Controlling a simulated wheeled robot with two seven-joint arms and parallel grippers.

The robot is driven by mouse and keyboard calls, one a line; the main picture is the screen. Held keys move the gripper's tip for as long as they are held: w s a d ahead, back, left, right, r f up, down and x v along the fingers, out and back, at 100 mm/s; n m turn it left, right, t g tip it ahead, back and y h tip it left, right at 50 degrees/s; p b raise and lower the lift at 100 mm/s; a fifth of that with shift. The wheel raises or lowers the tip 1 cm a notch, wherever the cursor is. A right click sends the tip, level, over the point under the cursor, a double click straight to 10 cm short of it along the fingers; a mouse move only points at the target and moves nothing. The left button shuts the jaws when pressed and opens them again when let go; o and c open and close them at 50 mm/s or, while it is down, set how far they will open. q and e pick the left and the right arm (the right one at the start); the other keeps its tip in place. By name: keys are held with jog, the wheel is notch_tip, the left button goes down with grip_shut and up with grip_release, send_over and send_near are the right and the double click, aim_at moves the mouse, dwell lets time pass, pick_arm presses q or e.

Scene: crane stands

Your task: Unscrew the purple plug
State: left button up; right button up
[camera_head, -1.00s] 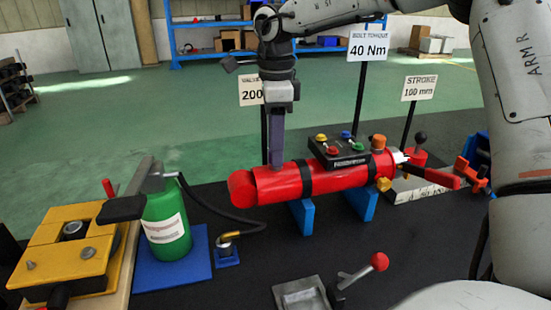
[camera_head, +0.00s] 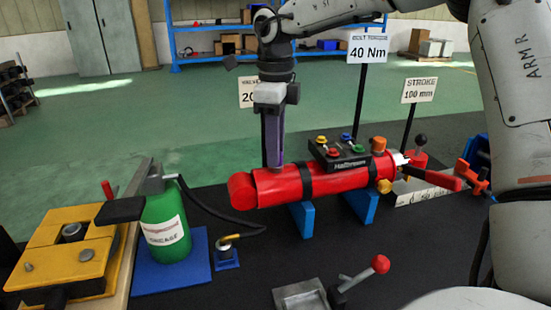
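My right gripper (camera_head: 273,164) points straight down at the top of a red cylinder (camera_head: 335,181), near its left end. Its narrow fingers look purplish and seem to overlap in this view, so I cannot tell a gap between them. The tips end at or just behind the cylinder's upper edge. I cannot make out a separate purple plug; it may be hidden by the fingers or the cylinder. My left gripper is not in view.
The cylinder lies on blue supports (camera_head: 303,217) and carries a black box (camera_head: 338,154) with coloured knobs. A green bottle (camera_head: 166,226) and yellow block (camera_head: 68,250) stand left. Signs on posts, such as the torque sign (camera_head: 368,48), stand behind. A red-knobbed lever (camera_head: 380,264) is in front.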

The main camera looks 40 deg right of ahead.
grip_shut()
jog(key=shift+r, duration=0.15)
jog(key=shift+p, duration=0.35)
jog(key=n+p, duration=0.1)
jog(key=n, duration=0.2)
jog(key=shift+r, duration=0.15)
jog(key=shift+n+p, duration=0.35)
jog(key=shift+n, duration=0.75)
jog(key=n+p, duration=0.1)
jog(key=n, duration=0.1)
jog(key=shift+n, duration=0.4)
jog(key=shift+n+p, duration=0.35)
jog(key=shift+n, duration=0.85)
